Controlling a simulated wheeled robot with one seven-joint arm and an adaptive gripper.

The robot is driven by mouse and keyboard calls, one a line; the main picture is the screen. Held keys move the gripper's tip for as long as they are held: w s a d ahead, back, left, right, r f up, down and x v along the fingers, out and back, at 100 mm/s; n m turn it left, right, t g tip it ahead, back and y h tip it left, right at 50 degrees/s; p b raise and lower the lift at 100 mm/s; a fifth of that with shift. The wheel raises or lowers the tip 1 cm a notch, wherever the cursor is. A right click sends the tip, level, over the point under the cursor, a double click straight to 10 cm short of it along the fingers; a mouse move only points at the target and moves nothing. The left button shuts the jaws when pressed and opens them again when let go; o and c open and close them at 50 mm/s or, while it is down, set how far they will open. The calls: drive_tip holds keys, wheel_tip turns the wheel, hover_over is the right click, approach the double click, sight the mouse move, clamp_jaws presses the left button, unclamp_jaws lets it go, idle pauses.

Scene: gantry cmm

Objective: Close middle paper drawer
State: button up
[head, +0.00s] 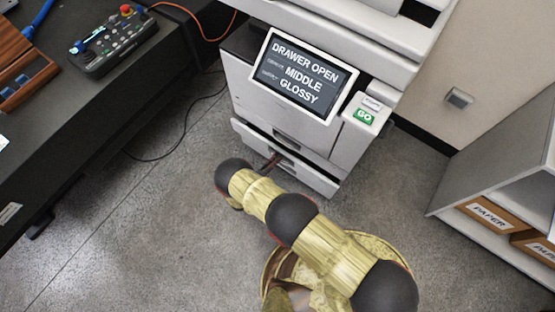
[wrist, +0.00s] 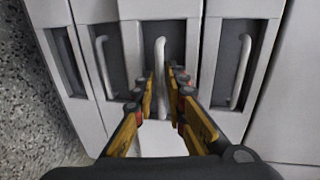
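The printer's screen (head: 300,74) reads "DRAWER OPEN", "MIDDLE" and "GLOSSY". A drawer front (head: 312,178) juts out low on the white printer (head: 262,105), partly hidden by my arm. My gripper (head: 273,160) is at this front in the head view, its fingertips small there. In the wrist view the drawers appear turned sideways, and a drawer with a pale upright handle (wrist: 160,58) in a dark recess is straight ahead. My gripper (wrist: 161,76) is open there, one finger on each side of the handle's line. Whether the fingers touch it cannot be told.
Other drawer handles (wrist: 103,66) flank it in the wrist view. A dark table (head: 85,110) with a control pendant (head: 112,42) stands left. A grey shelf (head: 492,165) with paper boxes (head: 490,215) stands right. The floor left of my arm is clear, apart from a thin cable.

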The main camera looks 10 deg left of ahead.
drive_tip(key=shift+w+d+f, duration=0.1)
drive_tip(key=shift+w+d, duration=0.1)
drive_tip(key=shift+w, duration=0.25)
clamp_jaws()
idle(0.6)
